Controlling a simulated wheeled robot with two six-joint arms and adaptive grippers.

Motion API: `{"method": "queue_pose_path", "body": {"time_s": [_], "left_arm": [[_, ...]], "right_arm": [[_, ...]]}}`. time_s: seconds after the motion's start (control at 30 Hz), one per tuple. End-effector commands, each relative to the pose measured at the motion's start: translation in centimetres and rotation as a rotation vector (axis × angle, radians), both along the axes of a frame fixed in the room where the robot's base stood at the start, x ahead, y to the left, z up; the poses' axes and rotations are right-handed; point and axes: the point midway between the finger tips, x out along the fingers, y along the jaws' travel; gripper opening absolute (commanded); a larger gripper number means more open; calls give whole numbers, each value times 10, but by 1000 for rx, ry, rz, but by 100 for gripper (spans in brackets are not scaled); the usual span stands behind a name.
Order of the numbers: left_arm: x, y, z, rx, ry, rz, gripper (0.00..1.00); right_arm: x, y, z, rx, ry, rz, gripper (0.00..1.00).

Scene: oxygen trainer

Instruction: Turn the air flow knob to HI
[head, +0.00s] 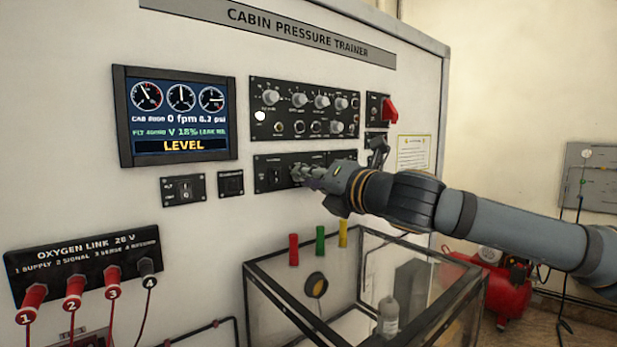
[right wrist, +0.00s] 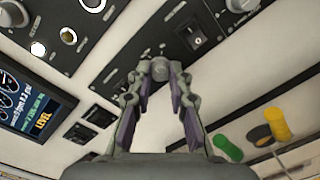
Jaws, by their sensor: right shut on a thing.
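My right gripper (head: 312,173) reaches in from the right to the lower black panel (head: 262,175) on the white wall. Its fingers are shut on a grey round knob (right wrist: 160,67), which shows between the fingertips (right wrist: 160,75) in the right wrist view. In the head view the fingers hide this knob. The lettering around it is too small or covered, so I cannot read its setting or confirm the air flow label. My left gripper is not in view.
A larger knob panel (head: 262,123) sits just above, with a red-handled switch (head: 389,111) to its right. A display (head: 180,146) reads LEVEL. Below stand a clear-walled box (head: 300,290) and coloured red, green and yellow tubes. Oxygen link plugs (head: 75,287) are lower left.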

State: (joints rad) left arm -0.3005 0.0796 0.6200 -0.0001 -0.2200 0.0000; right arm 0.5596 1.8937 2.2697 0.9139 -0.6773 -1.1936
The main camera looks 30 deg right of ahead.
Motion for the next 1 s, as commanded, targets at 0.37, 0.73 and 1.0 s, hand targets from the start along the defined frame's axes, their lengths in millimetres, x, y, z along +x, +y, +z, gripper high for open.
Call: {"method": "queue_pose_path", "body": {"time_s": [0.37,0.73,1.0], "left_arm": [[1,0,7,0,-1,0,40],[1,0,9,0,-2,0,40],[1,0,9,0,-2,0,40]], "right_arm": [[0,-1,2,337,24,-1,0],[0,-1,2,594,44,0,0],[0,-1,1,684,52,-1,0]]}}
